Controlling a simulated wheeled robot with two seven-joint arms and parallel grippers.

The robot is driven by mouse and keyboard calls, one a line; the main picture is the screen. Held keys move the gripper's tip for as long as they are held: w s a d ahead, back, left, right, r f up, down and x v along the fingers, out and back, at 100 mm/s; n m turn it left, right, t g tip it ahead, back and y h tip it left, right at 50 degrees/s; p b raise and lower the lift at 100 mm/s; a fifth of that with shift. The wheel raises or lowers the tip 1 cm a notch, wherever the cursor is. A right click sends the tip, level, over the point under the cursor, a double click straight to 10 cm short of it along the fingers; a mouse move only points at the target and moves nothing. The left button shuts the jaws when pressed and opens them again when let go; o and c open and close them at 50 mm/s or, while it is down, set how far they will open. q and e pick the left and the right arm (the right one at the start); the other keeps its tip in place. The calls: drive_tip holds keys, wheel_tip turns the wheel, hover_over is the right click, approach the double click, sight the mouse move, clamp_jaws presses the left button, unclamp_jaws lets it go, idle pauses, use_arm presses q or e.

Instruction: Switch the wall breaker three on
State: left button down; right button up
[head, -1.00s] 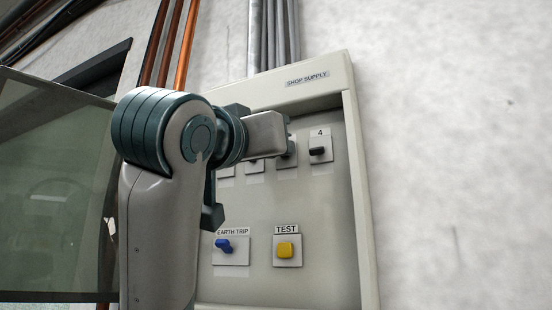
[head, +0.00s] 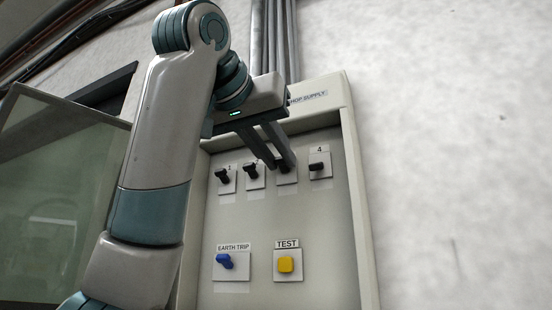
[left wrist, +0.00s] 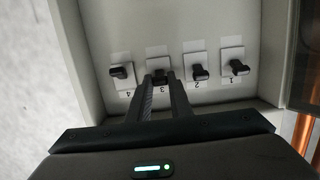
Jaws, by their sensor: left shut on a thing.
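Breaker three is a black lever on a pale square plate (head: 288,177), third in the upper row of the wall panel. In the left wrist view, where the panel appears upside down, its lever (left wrist: 160,76) sits between my fingertips above the label 3. My left gripper (head: 284,163) reaches down to it from the upper left and is shut on the lever. The gripper also shows in the left wrist view (left wrist: 159,80). The fingers hide most of the lever in the head view, so its position is hard to tell. My right gripper is not in view.
Breakers one (head: 224,177), two (head: 252,173) and four (head: 319,167) share the row. Below are the blue earth trip switch (head: 225,261) and yellow test button (head: 285,264). A raised panel frame (head: 361,210) surrounds them. Pipes (head: 273,45) rise above.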

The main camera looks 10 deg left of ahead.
use_arm(q)
drive_tip(key=shift+r, duration=0.15)
drive_tip(key=c, duration=1.6)
unclamp_jaws()
drive_tip(key=shift+s+a+b, duration=0.2)
drive_tip(key=shift+s+b, duration=0.45)
drive_tip(key=shift+b, duration=0.1)
drive_tip(key=b+v, duration=0.7)
drive_tip(key=v, duration=0.9)
drive_tip(key=shift+b, duration=0.35)
